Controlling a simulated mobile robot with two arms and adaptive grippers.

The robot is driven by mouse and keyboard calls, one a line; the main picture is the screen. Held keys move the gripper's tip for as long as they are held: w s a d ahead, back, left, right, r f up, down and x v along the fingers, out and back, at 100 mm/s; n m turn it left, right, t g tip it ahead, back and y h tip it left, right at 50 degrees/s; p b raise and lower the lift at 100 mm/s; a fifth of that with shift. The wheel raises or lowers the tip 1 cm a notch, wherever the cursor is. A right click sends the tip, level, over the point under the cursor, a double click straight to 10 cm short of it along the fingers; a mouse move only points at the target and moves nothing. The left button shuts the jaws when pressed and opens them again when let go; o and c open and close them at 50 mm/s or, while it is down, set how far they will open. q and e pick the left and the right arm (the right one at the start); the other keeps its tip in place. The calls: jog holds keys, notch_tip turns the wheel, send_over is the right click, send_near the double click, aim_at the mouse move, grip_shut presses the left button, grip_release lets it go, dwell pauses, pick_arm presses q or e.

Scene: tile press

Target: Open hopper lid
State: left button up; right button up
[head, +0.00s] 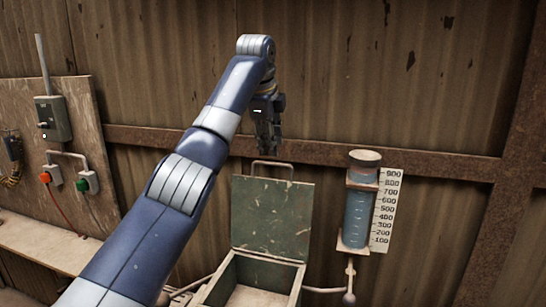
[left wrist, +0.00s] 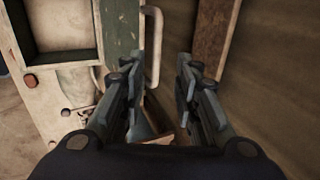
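The hopper lid (head: 272,215) is a worn green panel. It stands upright at the back of the open hopper box (head: 221,281), near the wall. A pale loop handle (head: 272,163) rises from its top edge. My left gripper (head: 269,150) is above the handle in the head view. In the left wrist view my left gripper (left wrist: 158,66) is open, with a clear gap between its fingers. The handle (left wrist: 154,45) shows in that gap, and the green lid (left wrist: 122,30) is to its left. The gripper looks empty and apart from the handle. My right gripper is not in view.
A blue liquid cylinder (head: 358,217) with a numbered scale (head: 386,212) stands right of the lid. A board at left carries a grey lever box (head: 52,119), a red button (head: 45,177) and a green button (head: 83,185). A corrugated wall with a rusty beam (head: 430,165) is close behind.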

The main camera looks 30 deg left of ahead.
pick_arm(q)
jog(key=shift+v, duration=1.8)
